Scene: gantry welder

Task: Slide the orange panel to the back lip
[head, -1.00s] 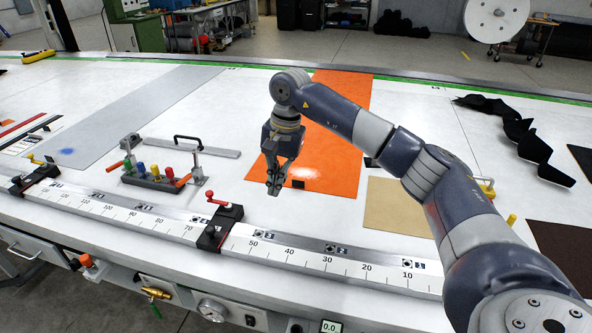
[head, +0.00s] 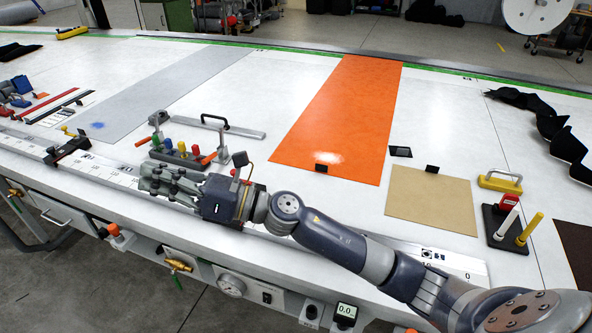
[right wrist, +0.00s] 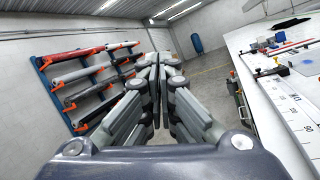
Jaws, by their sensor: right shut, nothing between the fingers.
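The orange panel (head: 340,115) lies flat on the white table in the head view. Its far end meets the green strip along the back lip (head: 440,69), though a small gap there cannot be ruled out. A small black block (head: 321,169) sits at its near edge. My right gripper (head: 147,181) is shut and empty, left of the panel and apart from it, over the front ruler rail. The right wrist view shows its closed fingers (right wrist: 159,65) pointing away from the panel. My left gripper is not in view.
Coloured-knob block (head: 183,155) and a handled bar (head: 220,126) stand left of the panel. A tan sheet (head: 432,199) and a dark stand with white and yellow posts (head: 508,230) lie to the right. Pipe racks (right wrist: 92,82) line the wall.

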